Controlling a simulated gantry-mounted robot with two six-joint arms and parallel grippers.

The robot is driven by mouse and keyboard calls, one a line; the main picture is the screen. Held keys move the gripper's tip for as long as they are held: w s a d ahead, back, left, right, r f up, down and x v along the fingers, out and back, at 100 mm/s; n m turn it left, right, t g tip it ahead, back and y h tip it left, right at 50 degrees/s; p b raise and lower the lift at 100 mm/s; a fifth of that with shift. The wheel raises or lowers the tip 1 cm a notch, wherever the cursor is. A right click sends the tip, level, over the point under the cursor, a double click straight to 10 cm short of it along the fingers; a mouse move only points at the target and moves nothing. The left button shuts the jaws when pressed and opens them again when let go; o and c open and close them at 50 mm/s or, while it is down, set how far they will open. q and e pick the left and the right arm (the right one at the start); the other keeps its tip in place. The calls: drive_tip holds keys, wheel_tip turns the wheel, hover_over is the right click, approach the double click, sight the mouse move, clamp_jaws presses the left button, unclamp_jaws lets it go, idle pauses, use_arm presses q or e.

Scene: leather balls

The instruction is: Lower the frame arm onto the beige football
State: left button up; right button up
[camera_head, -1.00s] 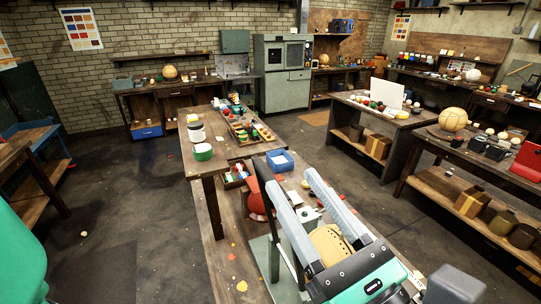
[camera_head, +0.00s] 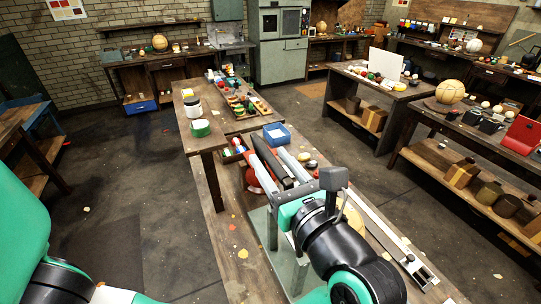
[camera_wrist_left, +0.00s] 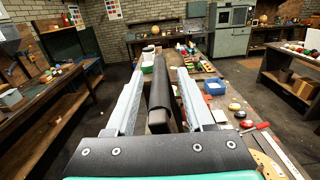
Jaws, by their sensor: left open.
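The frame arm (camera_head: 267,166) is a dark bar raised at a slant above the bench, joined to a pale metal frame (camera_head: 272,228). In the left wrist view the dark frame arm (camera_wrist_left: 160,100) lies between my two pale fingers. My left gripper (camera_head: 272,152) is open around it; it also shows in the left wrist view (camera_wrist_left: 159,68). I cannot tell whether a finger touches the bar. The beige football (camera_head: 352,218) is mostly hidden behind my left wrist; an edge of the football shows in the left wrist view (camera_wrist_left: 270,166). My right gripper is out of view.
Another ball (camera_head: 450,92) rests on the right-hand bench. The floor between benches is mostly clear.

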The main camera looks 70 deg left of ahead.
use_arm(q)
drive_tip(key=shift+s+a, duration=0.1)
drive_tip(key=shift+a, duration=0.35)
clamp_jaws()
idle(1.1)
